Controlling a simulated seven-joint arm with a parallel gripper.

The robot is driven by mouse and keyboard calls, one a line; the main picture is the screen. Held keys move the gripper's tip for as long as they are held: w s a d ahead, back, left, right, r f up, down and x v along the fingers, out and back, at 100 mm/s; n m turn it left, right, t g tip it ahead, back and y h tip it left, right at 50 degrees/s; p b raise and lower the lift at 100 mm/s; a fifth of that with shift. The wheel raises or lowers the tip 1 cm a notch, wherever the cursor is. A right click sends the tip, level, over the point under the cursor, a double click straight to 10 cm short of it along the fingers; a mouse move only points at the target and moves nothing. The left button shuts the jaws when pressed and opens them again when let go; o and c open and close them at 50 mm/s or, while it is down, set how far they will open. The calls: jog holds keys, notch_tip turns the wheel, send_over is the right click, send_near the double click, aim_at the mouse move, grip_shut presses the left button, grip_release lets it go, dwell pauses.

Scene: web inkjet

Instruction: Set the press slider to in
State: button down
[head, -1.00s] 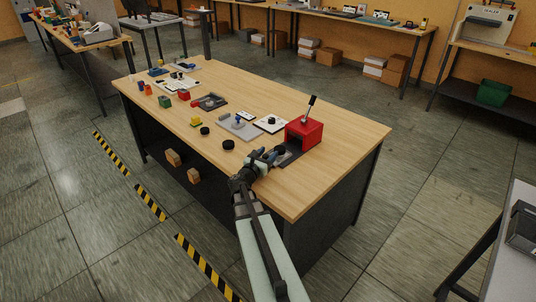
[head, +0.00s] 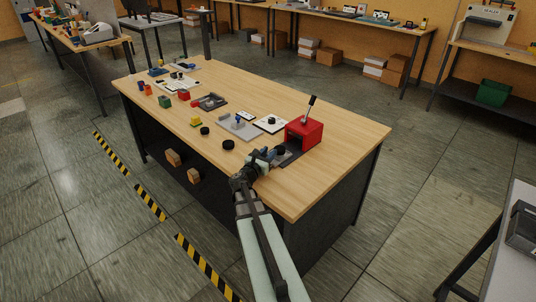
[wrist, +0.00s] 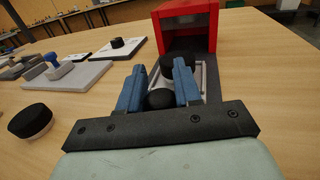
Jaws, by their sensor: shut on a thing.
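The red press (head: 304,132) stands near the right end of the wooden table, its black lever (head: 311,105) tilted up. In the wrist view the red housing (wrist: 186,20) has a dark opening facing me. The grey slider tray (wrist: 208,80) sticks out in front of this opening, towards my gripper. A dark round piece (wrist: 177,66) sits on the tray. My gripper (head: 269,157) is low at the slider's near end. In the wrist view its blue fingers (wrist: 160,80) are shut on the slider's black round knob (wrist: 160,98). The fingers partly hide the tray.
A grey plate with a blue-handled piece (head: 238,125) and a white plate with a black knob (head: 271,123) lie left of the press. Black pucks (head: 228,144) lie on the table nearby. The table right of the press is clear.

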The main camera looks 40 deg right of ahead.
jog(key=shift+d, duration=0.1)
jog(key=shift+d, duration=1.95)
jog(key=c, duration=0.9)
grip_release()
jog(key=v, duration=1.4)
